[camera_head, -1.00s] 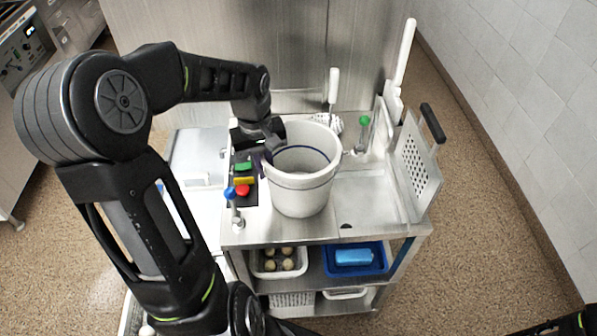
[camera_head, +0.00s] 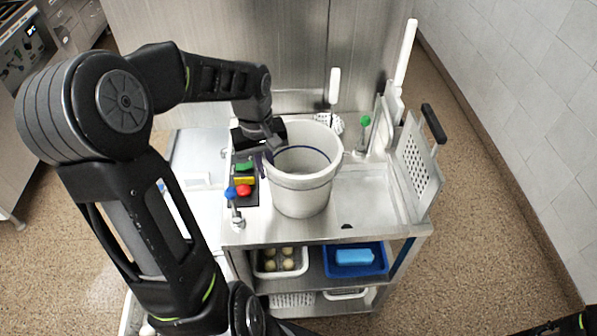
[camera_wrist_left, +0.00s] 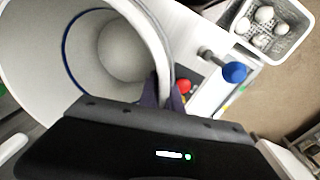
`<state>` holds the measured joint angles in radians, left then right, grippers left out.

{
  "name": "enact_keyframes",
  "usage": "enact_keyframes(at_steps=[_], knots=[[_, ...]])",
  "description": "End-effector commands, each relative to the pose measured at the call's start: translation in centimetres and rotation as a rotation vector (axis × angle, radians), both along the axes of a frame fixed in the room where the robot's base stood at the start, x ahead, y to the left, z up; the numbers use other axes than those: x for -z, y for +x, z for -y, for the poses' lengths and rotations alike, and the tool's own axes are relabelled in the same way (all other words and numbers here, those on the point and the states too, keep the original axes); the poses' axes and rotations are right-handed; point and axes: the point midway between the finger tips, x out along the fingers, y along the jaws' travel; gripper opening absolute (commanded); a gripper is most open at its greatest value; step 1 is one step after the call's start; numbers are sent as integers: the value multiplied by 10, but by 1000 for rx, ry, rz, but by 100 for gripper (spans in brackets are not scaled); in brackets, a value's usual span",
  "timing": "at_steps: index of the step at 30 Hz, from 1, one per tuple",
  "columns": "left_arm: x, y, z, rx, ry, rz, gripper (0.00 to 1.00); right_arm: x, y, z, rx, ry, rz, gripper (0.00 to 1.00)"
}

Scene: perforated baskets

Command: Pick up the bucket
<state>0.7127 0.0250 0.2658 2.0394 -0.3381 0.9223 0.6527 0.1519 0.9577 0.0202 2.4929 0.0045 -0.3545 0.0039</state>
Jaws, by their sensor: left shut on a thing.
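The bucket (camera_head: 302,190) is white with a dark blue ring inside. It stands upright over the steel top of the cart; whether its base touches the top is hard to tell. My left gripper (camera_head: 268,152) is at the bucket's left rim and is shut on it. In the left wrist view the bucket (camera_wrist_left: 128,55) opens toward the camera, and the left gripper's fingers (camera_wrist_left: 165,92) pinch its wall. My right gripper is not in view; only a bit of my arm shows at the lower right.
Trays (camera_head: 356,261) sit on the lower shelf.

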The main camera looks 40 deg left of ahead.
Motion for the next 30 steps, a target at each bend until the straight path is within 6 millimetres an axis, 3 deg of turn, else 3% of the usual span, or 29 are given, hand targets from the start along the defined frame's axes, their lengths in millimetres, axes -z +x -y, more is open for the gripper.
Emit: enact_keyframes(at_steps=[10,22,30], knots=[[-11,1,-1,-1,2,3,0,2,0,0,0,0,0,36],[-83,1,0,1,2,4,0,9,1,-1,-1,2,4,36],[-101,0,0,-1,-1,1,0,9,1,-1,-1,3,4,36]])
